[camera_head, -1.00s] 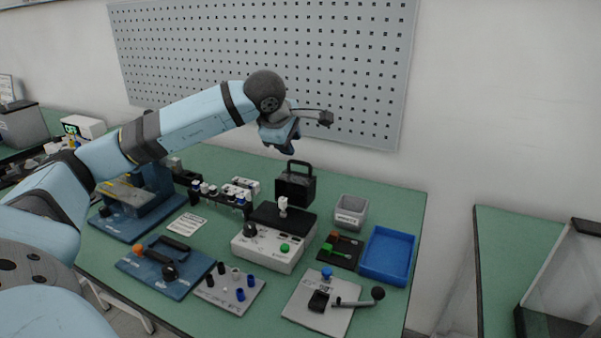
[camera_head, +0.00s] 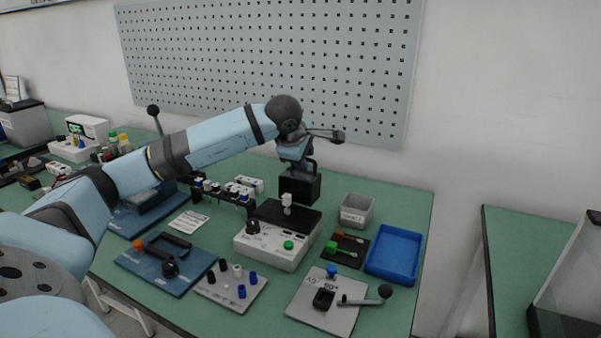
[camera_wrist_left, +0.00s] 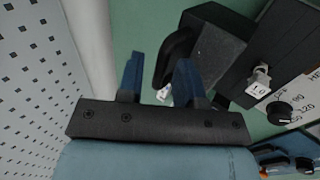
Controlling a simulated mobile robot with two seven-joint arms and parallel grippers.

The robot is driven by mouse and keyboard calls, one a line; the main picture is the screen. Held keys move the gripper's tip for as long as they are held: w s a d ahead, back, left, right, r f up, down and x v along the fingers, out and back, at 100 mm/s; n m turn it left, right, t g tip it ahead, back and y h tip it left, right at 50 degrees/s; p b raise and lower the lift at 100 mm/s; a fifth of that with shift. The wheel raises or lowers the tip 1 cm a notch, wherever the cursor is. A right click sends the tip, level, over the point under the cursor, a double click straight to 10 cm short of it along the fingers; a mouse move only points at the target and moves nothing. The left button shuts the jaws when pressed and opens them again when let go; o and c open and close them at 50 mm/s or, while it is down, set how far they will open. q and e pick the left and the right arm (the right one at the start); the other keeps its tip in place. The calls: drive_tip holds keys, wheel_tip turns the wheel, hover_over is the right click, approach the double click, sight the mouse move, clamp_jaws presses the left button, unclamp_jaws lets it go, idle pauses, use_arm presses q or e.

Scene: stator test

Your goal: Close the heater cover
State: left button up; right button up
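The heater looks to be the white box (camera_head: 270,246) with a knob, a green button and a black top plate (camera_head: 299,216). Behind the plate stands a black box-shaped cover (camera_head: 300,189) with a loop handle. My left gripper (camera_head: 306,163) is over this cover and hides most of the handle in the head view. In the left wrist view, the open blue fingers (camera_wrist_left: 158,80) point toward the cover (camera_wrist_left: 217,55), with its curved handle (camera_wrist_left: 176,56) appearing between them. I cannot tell whether they touch it. My right gripper is not in view.
A grey bin (camera_head: 356,211) and a blue tray (camera_head: 393,255) stand right of the heater. A lever fixture (camera_head: 323,300) is in front. A rack of small parts (camera_head: 225,195) is to the left. A perforated panel (camera_head: 270,70) rises behind the bench.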

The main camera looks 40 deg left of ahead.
use_arm(q)
clamp_jaws()
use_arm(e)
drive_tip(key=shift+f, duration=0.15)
use_arm(q)
drive_tip(key=shift+s+d+r, duration=0.25)
drive_tip(key=shift+s+r, duration=0.05)
drive_tip(key=shift+s, duration=0.4)
drive_tip(key=shift+s+d+r, duration=0.2)
drive_tip(key=shift+s+r, duration=0.1)
drive_tip(key=shift+s, duration=0.35)
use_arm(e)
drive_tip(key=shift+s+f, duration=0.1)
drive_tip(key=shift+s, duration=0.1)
